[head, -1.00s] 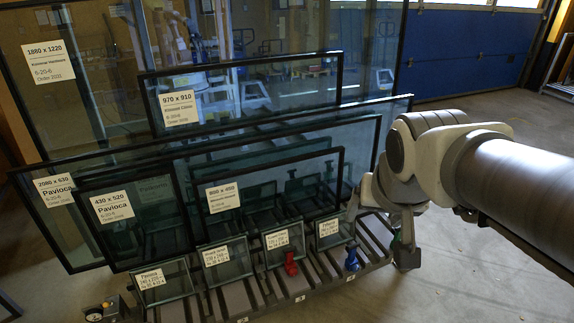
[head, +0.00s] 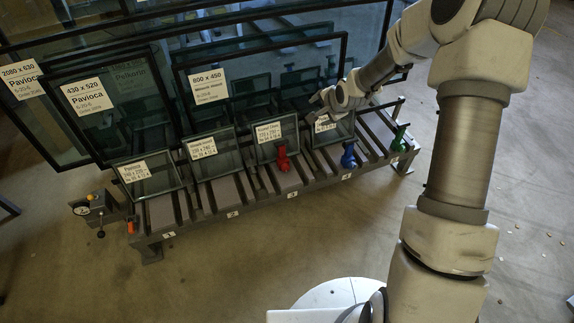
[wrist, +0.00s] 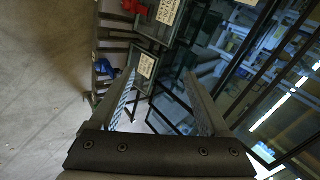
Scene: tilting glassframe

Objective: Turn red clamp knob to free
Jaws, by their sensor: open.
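The red clamp knob (head: 283,159) stands upright on the rack (head: 245,205), in front of the third small glass pane (head: 275,146). In the wrist view the red knob (wrist: 134,6) shows at the top edge, partly cut off. My gripper (head: 316,98) is above and behind the red knob, to its right, by the top of the fourth small pane (head: 333,131). In the wrist view my gripper (wrist: 160,78) has its two fingers wide apart, with nothing held between them. It is apart from the red knob.
A blue knob (head: 348,155) and a green knob (head: 399,138) stand to the right on the same rack. Large framed panes (head: 262,92) lean behind the small ones, close to my gripper. A control box (head: 97,207) is at the left end. The floor in front is free.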

